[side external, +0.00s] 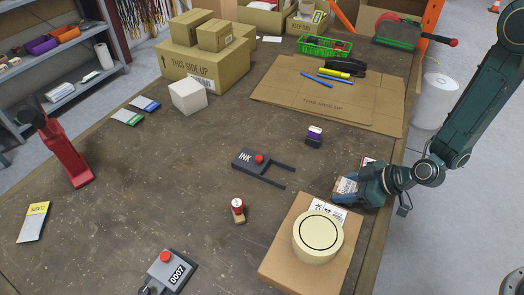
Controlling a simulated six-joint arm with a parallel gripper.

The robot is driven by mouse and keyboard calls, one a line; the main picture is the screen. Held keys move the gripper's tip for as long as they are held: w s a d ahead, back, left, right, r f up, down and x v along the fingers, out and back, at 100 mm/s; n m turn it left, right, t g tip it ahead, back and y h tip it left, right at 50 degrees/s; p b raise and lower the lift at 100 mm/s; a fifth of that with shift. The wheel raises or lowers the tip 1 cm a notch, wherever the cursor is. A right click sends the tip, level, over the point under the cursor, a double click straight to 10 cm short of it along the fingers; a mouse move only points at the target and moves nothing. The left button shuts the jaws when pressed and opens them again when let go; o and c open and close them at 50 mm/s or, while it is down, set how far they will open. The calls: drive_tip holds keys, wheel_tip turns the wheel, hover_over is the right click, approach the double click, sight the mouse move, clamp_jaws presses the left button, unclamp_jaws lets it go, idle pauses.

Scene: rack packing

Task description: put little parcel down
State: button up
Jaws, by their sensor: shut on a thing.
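The little parcel (345,187) is a small brown box with a pale label, at the right of the side external view. My gripper (352,187) is shut on it, and the teal fingers and wrist cover much of it. The parcel is just behind the far edge of a larger cardboard box (283,262). I cannot tell whether its underside touches anything. A small red and white piece (367,161) shows just behind my gripper; I cannot tell what it belongs to.
A cream tape roll (318,254) lies on the larger box. Flattened cardboard (290,92) lies behind. The table (150,190) is bare at centre left.

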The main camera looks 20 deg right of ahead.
drive_tip(key=shift+f, duration=0.15)
drive_tip(key=o, duration=1)
drive_tip(key=shift+r, duration=0.25)
drive_tip(key=shift+v, duration=3.7)
